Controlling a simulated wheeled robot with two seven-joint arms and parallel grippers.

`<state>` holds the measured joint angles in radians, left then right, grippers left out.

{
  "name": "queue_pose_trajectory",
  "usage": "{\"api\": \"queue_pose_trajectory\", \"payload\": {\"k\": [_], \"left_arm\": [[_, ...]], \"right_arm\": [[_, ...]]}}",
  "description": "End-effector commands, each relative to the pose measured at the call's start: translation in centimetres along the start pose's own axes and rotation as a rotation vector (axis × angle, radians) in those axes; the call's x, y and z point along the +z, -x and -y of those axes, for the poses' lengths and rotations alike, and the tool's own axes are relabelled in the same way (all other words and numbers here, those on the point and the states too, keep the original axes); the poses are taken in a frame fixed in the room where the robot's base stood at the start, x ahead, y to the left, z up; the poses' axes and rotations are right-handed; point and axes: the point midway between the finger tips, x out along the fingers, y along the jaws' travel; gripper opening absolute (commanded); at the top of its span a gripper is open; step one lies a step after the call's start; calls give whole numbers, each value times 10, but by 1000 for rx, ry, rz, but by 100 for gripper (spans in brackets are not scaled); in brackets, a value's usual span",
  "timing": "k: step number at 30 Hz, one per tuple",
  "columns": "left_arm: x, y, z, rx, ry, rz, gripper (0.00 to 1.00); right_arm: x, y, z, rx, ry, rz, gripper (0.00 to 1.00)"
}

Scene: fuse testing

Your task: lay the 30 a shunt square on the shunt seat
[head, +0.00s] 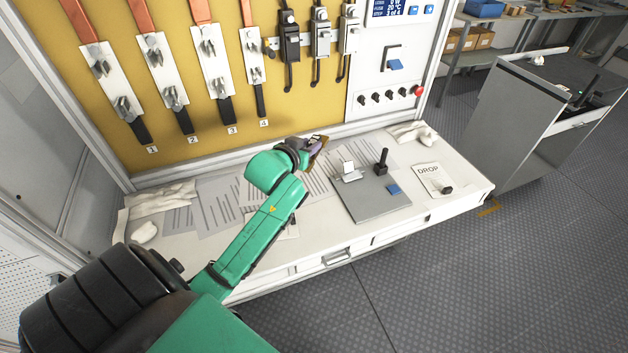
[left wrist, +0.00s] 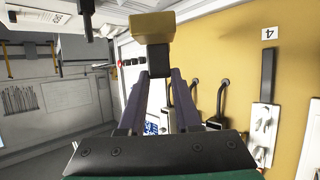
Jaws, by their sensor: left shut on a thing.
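My left gripper (head: 314,146) is above the back of the white bench, left of the grey plate. In the head view only a small brown edge of the block (head: 318,152) shows past the gripper. No 30 A marking is readable on it. A grey plate (head: 376,206) on the bench carries a small whitish metal fixture (head: 348,174), a black upright handle (head: 381,162) and a blue piece (head: 393,189). I cannot tell which part is the shunt seat. My right gripper is out of view.
A yellow panel (head: 180,140) with several switches rises behind the bench. Paper sheets (head: 218,205) and white cloths (head: 160,200) lie at left. A DROP card (head: 428,173) with a small dark object lies right of the plate. A grey cabinet (head: 515,105) stands at right.

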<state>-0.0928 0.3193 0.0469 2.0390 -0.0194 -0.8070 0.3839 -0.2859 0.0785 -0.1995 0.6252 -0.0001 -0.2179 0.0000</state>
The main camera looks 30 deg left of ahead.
Motion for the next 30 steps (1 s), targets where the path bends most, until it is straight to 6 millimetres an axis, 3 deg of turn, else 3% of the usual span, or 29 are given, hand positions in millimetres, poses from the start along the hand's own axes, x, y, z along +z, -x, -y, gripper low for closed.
{"api": "queue_pose_trajectory", "payload": {"k": [3,6,8,15,19,27,28,30], "left_arm": [[39,-15,1,-1,1,4,0],[69,-28,1,-1,2,2,0],[83,-34,1,-1,1,0,0],[121,-50,2,-1,1,-2,0],[135,-56,2,-1,-1,-4,0],[137,-57,2,0,-2,-5,0],[138,-57,2,-1,-1,-2,40],[137,-57,2,-1,-1,-2,62]], "right_arm": [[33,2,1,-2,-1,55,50],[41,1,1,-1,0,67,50],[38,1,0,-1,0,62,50],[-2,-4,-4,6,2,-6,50],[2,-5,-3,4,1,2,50],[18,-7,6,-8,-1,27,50],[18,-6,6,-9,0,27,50],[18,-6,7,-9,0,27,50]]}}
